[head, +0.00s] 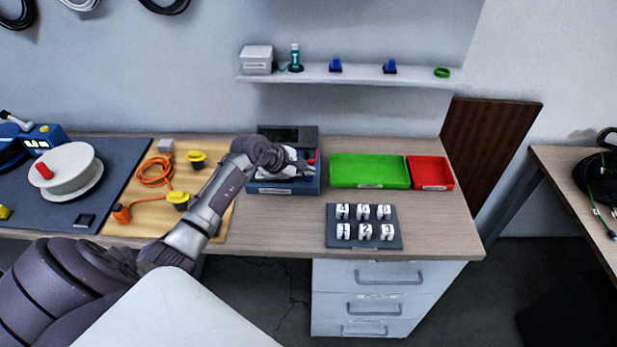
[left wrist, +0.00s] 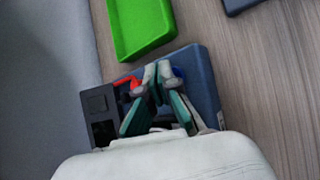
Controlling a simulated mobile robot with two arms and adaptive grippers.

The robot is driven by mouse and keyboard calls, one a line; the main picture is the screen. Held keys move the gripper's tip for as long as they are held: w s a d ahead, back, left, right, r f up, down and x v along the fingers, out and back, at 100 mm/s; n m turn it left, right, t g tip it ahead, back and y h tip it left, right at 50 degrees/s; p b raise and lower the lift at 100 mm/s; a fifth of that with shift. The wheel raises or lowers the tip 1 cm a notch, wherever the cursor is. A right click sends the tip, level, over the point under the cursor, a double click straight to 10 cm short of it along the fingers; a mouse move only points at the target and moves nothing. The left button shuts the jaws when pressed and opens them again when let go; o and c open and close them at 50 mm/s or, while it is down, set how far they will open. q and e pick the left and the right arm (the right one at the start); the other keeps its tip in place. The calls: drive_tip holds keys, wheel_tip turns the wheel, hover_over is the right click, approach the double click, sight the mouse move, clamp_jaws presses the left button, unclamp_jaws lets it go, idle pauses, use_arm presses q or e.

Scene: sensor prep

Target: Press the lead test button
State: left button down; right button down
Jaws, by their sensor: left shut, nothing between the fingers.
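The lead tester is a dark blue box (head: 270,187) with a black raised back part (head: 285,132), standing on the bench near the wall. In the left wrist view its blue body (left wrist: 205,85) lies under and beyond my fingers. A red part (left wrist: 127,82) shows on it, left of the fingertips. A small brighter blue spot (left wrist: 178,72) shows just right of the fingertips; I cannot tell if it is the button. My left gripper (head: 301,167) is shut and empty over the tester's top; it also shows in the left wrist view (left wrist: 157,78). Contact cannot be told. My right gripper is out of view.
A green tray (head: 370,157) and a red tray (head: 431,160) stand right of the tester. A dark plate with numbered white clips (head: 364,247) lies in front. A tan board (head: 140,225) with orange cable is left. A shelf (head: 350,78) hangs above.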

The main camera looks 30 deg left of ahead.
sight(307, 178)
use_arm(q)
drive_tip(key=shift+f+b, duration=0.35)
drive_tip(key=shift+r, duration=0.1)
idle(0.5)
drive_tip(key=shift+r, duration=0.15)
drive_tip(key=shift+r+p, duration=0.5)
drive_tip(key=shift+r, duration=0.15)
drive_tip(key=shift+r, duration=0.15)
drive_tip(key=shift+r+p, duration=1.5)
drive_tip(key=shift+r, duration=0.9)
